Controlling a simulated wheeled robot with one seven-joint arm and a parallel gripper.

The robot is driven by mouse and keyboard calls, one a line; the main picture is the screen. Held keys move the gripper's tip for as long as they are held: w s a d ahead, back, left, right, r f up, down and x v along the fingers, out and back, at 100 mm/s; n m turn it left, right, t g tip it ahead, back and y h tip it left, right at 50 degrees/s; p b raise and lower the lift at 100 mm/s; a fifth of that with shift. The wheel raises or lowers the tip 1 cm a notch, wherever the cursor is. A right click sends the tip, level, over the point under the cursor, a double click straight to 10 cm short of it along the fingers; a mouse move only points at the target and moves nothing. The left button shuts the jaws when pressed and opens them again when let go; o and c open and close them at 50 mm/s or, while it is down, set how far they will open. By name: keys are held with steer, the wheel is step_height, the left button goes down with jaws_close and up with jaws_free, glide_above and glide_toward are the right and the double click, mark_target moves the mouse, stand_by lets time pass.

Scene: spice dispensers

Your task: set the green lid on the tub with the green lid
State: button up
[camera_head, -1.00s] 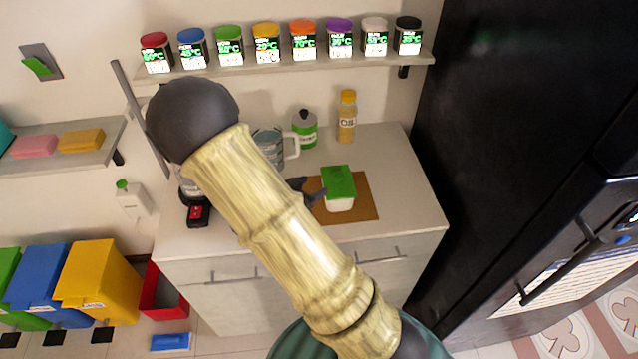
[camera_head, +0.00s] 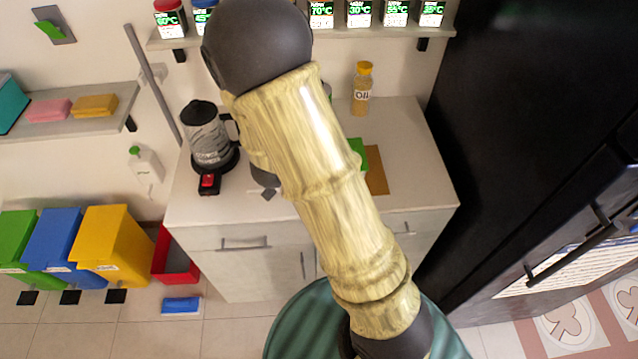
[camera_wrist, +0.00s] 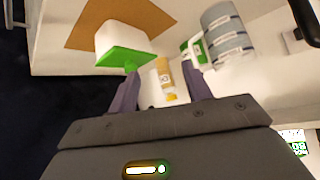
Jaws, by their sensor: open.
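The white tub (camera_wrist: 121,40) stands on a brown board (camera_wrist: 97,14) in the wrist view, where the picture is turned over. The green lid (camera_wrist: 124,58) lies across the tub's top and appears seated, though its far side is hidden. In the head view my arm hides most of the tub; only a strip of the green lid (camera_head: 357,152) and part of the board (camera_head: 376,172) show. My gripper (camera_wrist: 162,78) is open and empty, apart from the tub; one fingertip overlaps the lid's edge only in the picture. In the head view it is mostly behind my arm, left of the tub.
An oil bottle (camera_head: 361,90) stands at the back of the counter. A grey-banded mug (camera_wrist: 228,32) and a green-labelled jar (camera_wrist: 197,50) show in the wrist view.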

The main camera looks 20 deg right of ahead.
steer(key=s+a+r+n+g+y, duration=0.1)
steer(key=s+r+n+g+y, duration=0.1)
steer(key=s, duration=0.5)
steer(key=s+a+r+n+g+y, duration=0.1)
steer(key=s+r+n+g+y, duration=0.1)
steer(key=s+r+n+y, duration=0.2)
steer(key=s+r+n, duration=0.1)
steer(key=s+n, duration=0.2)
steer(key=s, duration=0.1)
steer(key=shift+s+n+g, duration=0.25)
steer(key=shift+n+g, duration=0.05)
steer(key=shift+g, duration=0.1)
